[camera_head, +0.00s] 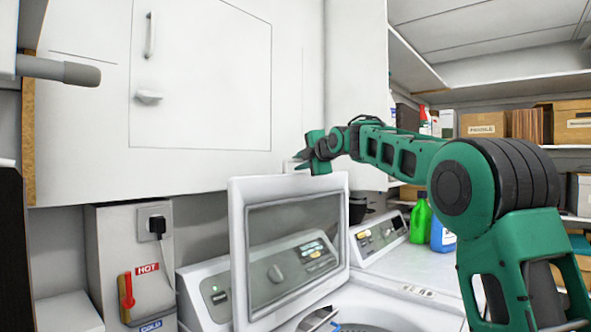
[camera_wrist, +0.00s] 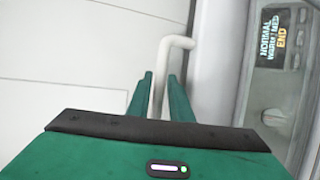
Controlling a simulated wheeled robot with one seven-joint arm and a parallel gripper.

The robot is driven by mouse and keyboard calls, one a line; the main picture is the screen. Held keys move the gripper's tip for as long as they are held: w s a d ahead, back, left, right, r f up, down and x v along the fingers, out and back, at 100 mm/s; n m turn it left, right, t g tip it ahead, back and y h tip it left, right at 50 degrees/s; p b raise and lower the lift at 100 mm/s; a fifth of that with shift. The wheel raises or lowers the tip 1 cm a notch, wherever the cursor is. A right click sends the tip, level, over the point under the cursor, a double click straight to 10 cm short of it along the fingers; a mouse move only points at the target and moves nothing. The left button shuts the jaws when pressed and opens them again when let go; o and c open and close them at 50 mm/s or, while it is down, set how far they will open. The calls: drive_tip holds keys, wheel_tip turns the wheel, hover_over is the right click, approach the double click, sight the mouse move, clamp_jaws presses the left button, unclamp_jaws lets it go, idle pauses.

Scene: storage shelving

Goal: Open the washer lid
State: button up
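The washer lid (camera_head: 236,245) is a white frame with a glass window, raised and standing nearly upright over the washer opening in the head view. My gripper (camera_head: 311,166) is at the lid's top edge. In the wrist view, my gripper's two green fingers (camera_wrist: 161,92) lie on either side of a bent white bar, the lid handle (camera_wrist: 178,42), and look closed on it. The washer's control panel (camera_head: 205,293) is behind the lid, partly seen through the glass. The washer's display (camera_wrist: 278,38) shows in the wrist view. Part of the open drum is visible below the lid.
White wall cabinets (camera_head: 200,80) hang close above and behind the lid. A second machine's panel (camera_head: 378,235), a green bottle (camera_head: 420,219) and a blue bottle (camera_head: 442,237) stand to the right. Shelves with cardboard boxes (camera_head: 484,124) are at the far right.

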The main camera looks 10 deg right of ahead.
drive_tip(key=shift+x, duration=1.3)
